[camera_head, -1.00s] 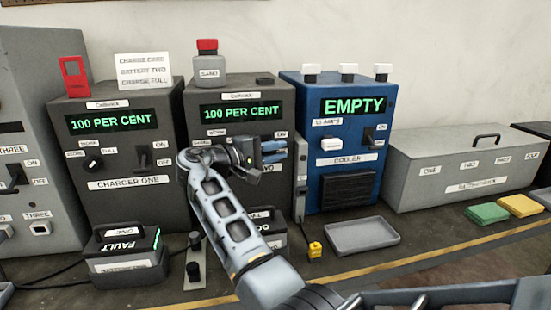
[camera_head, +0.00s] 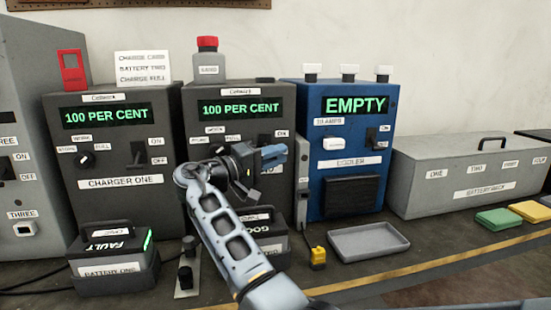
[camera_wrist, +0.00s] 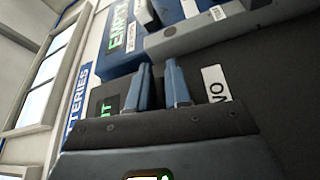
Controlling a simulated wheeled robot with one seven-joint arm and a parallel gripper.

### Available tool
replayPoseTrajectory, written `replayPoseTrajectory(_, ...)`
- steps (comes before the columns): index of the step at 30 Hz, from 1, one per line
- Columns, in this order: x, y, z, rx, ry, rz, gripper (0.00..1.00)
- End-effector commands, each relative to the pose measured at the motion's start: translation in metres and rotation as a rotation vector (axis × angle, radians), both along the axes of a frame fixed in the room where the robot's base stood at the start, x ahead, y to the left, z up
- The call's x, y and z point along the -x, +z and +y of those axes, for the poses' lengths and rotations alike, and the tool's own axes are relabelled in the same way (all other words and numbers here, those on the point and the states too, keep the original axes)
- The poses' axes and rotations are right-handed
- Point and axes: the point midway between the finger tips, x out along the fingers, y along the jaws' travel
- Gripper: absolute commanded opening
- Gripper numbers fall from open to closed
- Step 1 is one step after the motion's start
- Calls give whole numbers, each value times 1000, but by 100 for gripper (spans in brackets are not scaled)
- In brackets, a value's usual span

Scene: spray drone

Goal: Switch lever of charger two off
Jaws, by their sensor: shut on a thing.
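Charger two (camera_head: 290,118) is the dark grey box in the middle of the head view, its green display reading 100 PER CENT. Its lever sits on the right of its front, by the ON label (camera_head: 281,133); the lever is mostly hidden behind my gripper (camera_head: 274,156). The OFF label is covered. My gripper is shut on the lever, its blue fingers in front of the panel's right side. In the wrist view my two blue fingers (camera_wrist: 158,85) stand close together before the dark panel, with the end of a white label (camera_wrist: 215,83) to their right; the lever is not clear there.
Charger one (camera_head: 165,130) stands to the left, the blue cooler (camera_head: 313,195) close on the right. Below are battery one (camera_head: 115,284), a partly hidden battery, a small yellow item (camera_head: 318,257) and an empty grey tray (camera_head: 368,241). A grey bottle (camera_head: 207,70) with a red cap stands on top.

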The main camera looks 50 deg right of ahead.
Motion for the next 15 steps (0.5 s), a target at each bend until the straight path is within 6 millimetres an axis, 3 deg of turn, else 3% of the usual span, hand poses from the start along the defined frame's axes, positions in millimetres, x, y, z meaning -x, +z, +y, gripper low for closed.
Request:
replayPoseTrajectory(6,0,-4,0,-5,1,7,0)
replayPoseTrajectory(7,0,-4,0,-5,1,7,20)
replayPoseTrajectory(13,0,-3,0,-4,1,5,39)
replayPoseTrajectory(15,0,-2,0,-3,1,5,39)
